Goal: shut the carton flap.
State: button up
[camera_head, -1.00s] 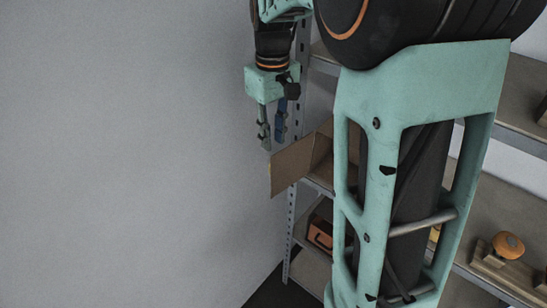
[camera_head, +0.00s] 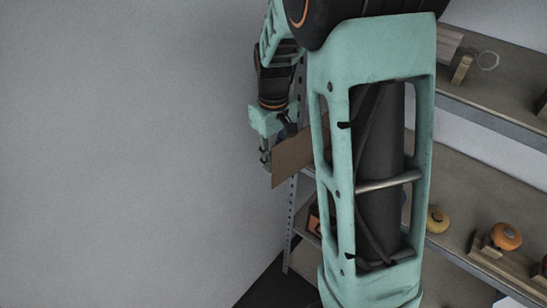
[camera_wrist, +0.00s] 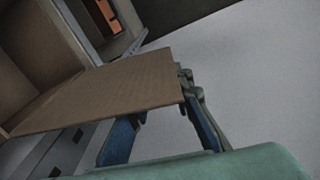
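The carton flap (camera_head: 296,160) is a flat brown panel that sticks out to the left from the shelf end in the head view. The carton itself is mostly hidden there behind my arm. In the wrist view the flap (camera_wrist: 105,88) spans the middle, standing open from the brown carton (camera_wrist: 40,40) at the left. My gripper (camera_head: 265,157) points down beside the flap's outer left edge. In the wrist view my gripper (camera_wrist: 184,90) is partly behind the flap, close to its free edge. The flap hides part of the fingers, so their opening and any contact are unclear.
A grey metal shelf rack (camera_head: 292,225) carries an orange object (camera_head: 314,220) below the carton. Orange and yellow knobs (camera_head: 506,236) on wooden blocks stand on the right shelves. A plain grey wall (camera_head: 120,150) and free room lie left of the flap.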

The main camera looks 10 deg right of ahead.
grip_shut()
jog(key=shift+s+d, duration=0.1)
dwell(0.3)
